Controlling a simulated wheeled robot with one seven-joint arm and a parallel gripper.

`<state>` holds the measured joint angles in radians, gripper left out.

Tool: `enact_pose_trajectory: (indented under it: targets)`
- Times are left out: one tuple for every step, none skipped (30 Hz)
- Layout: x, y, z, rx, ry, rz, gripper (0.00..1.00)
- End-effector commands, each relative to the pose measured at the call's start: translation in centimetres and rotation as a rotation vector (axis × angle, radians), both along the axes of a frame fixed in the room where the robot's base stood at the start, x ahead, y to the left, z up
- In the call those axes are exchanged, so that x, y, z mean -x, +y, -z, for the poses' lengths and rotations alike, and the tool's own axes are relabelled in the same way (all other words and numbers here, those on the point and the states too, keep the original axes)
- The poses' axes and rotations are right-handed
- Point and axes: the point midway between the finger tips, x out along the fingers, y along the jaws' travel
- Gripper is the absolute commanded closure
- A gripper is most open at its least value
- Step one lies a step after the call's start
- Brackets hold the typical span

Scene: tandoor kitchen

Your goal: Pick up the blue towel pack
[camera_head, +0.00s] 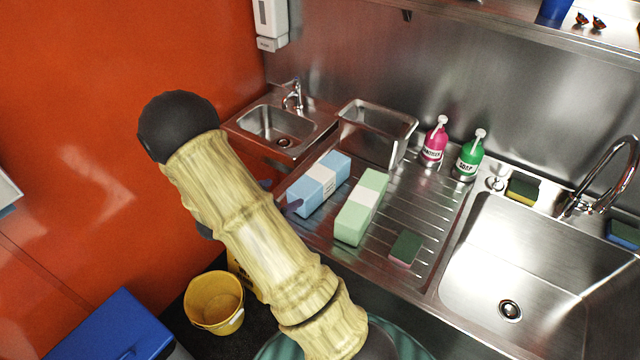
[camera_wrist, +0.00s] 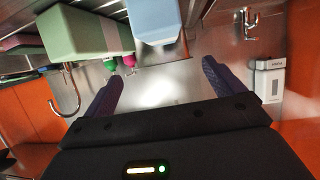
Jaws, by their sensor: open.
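The blue towel pack (camera_head: 307,193) with a pale band lies on the ribbed steel drainboard, beside a green pack (camera_head: 350,222). In the wrist view the blue pack (camera_wrist: 155,22) is at the top, beyond my fingertips and roughly in line with the gap between them. My gripper (camera_head: 279,195) is open at the left end of the blue pack, mostly hidden behind my arm in the head view. Its two dark fingers also show in the wrist view (camera_wrist: 163,73), spread apart with nothing between them. I cannot tell whether a finger touches the pack.
A green-and-pink sponge (camera_head: 405,249) lies right of the green pack. A steel pan (camera_head: 378,118), a pink bottle (camera_head: 433,146) and a green bottle (camera_head: 468,160) stand behind. A small hand sink (camera_head: 245,125) is at back left, a large sink (camera_head: 520,262) at right. A yellow bucket (camera_head: 214,302) is below.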

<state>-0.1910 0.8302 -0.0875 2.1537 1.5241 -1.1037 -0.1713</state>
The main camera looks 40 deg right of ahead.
Motion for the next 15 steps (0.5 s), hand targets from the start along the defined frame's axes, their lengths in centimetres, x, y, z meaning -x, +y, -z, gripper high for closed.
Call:
enact_pose_trajectory:
  targets:
    - [0.0,0.0,-0.1,0.001,-0.001,0.000,0.06]
    - [0.0,0.0,-0.1,0.000,-0.001,0.000,0.06]
    - [0.0,0.0,-0.1,0.000,-0.001,-0.001,0.06]
    - [0.0,0.0,-0.1,-0.001,-0.001,-0.001,0.06]
    - [0.0,0.0,-0.1,-0.001,-0.001,-0.001,0.06]
    - [0.0,0.0,0.0,-0.001,-0.001,-0.001,0.06]
    - [0.0,0.0,0.0,-0.002,-0.001,-0.001,0.06]
    - [-0.1,-0.1,0.0,-0.002,-0.001,-0.001,0.06]
    - [-0.1,-0.3,0.0,-0.002,-0.001,-0.001,0.06]
    - [-0.2,-0.5,0.1,-0.002,0.000,-0.001,0.06]
    - [-0.2,-0.8,0.2,-0.002,0.000,-0.001,0.06]
    - [-0.3,-1.2,0.4,-0.003,0.001,0.000,0.06]
    - [-0.4,-1.6,0.5,-0.003,0.000,0.000,0.06]
    - [-0.5,-2.1,0.7,-0.003,0.001,0.000,0.06]
    - [-0.7,-2.8,0.9,-0.002,0.002,0.001,0.06]
